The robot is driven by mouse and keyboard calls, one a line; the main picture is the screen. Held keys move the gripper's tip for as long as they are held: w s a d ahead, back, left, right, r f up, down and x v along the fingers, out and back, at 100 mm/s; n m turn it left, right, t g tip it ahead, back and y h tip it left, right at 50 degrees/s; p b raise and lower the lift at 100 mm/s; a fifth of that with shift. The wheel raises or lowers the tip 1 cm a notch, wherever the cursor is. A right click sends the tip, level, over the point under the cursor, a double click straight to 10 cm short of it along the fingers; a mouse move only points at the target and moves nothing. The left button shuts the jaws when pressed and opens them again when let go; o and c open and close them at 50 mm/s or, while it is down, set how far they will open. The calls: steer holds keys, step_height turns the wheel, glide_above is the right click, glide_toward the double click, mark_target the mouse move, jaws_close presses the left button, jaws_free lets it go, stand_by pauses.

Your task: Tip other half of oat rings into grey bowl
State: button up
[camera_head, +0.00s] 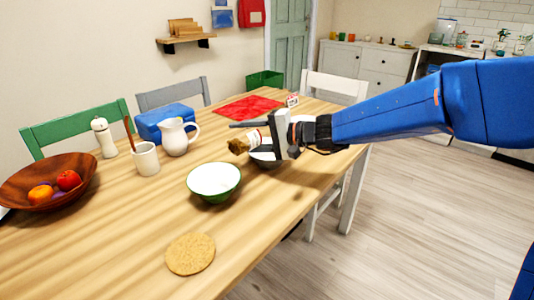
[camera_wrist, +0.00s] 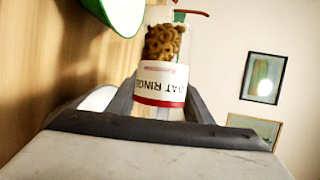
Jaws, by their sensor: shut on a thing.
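My gripper (camera_head: 274,138) is shut on a clear jar of oat rings (camera_head: 243,144), held lying on its side above the table. In the wrist view the jar (camera_wrist: 162,85) has a white label with a red band. Brown rings (camera_wrist: 163,42) are gathered at its far end, away from the fingers. A pale bowl, apparently the grey one (camera_head: 263,157), sits below and behind the jar, partly hidden by it and my gripper. Its pale rim also shows in the wrist view (camera_wrist: 97,98). Its contents cannot be seen.
A green bowl with a white inside (camera_head: 214,182) stands just in front. A cork mat (camera_head: 190,254) lies near the front edge. A white jug (camera_head: 177,137), beige cup (camera_head: 145,158), blue box (camera_head: 165,120) and wooden fruit bowl (camera_head: 28,196) stand left. A red cloth (camera_head: 248,107) lies behind.

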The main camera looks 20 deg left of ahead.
steer(key=shift+r, duration=0.15)
